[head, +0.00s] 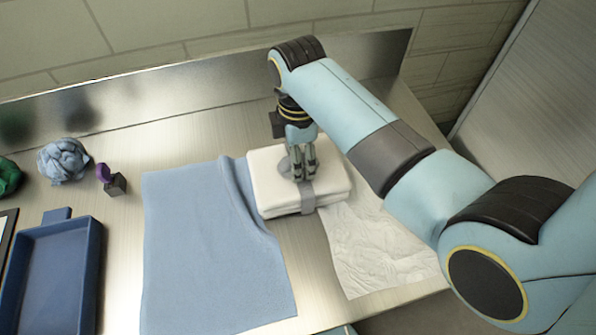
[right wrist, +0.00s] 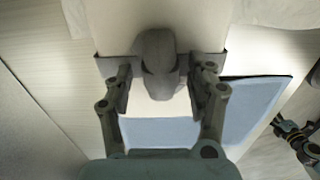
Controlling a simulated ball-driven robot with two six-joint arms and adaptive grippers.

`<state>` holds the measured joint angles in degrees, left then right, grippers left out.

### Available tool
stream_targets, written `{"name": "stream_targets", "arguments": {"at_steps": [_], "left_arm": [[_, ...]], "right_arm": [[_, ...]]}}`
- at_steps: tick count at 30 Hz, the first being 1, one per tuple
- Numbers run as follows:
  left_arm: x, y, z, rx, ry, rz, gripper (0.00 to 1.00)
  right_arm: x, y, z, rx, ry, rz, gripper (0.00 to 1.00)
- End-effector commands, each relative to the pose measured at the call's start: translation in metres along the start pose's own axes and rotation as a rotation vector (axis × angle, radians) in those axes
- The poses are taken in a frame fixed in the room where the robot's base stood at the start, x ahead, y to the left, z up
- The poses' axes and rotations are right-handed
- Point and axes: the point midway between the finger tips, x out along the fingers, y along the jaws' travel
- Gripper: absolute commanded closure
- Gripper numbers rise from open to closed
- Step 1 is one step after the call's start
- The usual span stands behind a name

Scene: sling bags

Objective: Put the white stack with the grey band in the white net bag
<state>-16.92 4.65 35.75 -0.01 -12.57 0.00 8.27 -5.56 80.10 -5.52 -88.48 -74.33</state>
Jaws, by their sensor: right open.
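The white stack with the grey band (head: 270,182) lies on the table, on the blue cloth's right edge. In the right wrist view the grey band (right wrist: 214,65) runs across the stack, with a rounded grey handle (right wrist: 158,65) on it. My right gripper (head: 303,174) is over the stack. Its open fingers (right wrist: 160,95) stand on either side of the handle; I cannot tell if they touch it. The white net bag (head: 380,255) lies flat and crumpled to the right of the stack. A dark jointed part (right wrist: 298,138), seemingly my left gripper, shows at the wrist view's right edge.
A blue cloth (head: 205,240) covers the middle of the table. At the left are a blue tray (head: 52,228), a crumpled light-blue cloth (head: 63,160), a green item (head: 8,176) and a small dark block (head: 116,184) with a purple top. A metal backsplash (head: 180,98) stands behind.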

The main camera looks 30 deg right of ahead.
Motion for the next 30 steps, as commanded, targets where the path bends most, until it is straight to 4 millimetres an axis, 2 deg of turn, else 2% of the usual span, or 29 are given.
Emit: {"name": "stream_targets", "arguments": {"at_steps": [2, 14, 30], "left_arm": [[0.0000, 0.0003, 0.0043, 0.000, -0.006, 0.000, 0.60], [-0.0002, 0.0013, 0.0088, 0.000, -0.013, 0.001, 0.60], [0.0007, 0.0017, 0.0058, 0.000, -0.008, 0.002, 0.60]], "right_arm": [[-0.0001, 0.0000, -0.0001, 0.000, 0.000, 0.000, 0.47], [-0.0004, 0.0000, -0.0002, 0.000, 0.000, 0.000, 0.99], [-0.0039, 0.0012, -0.0007, 0.000, 0.002, 0.003, 1.00]]}}
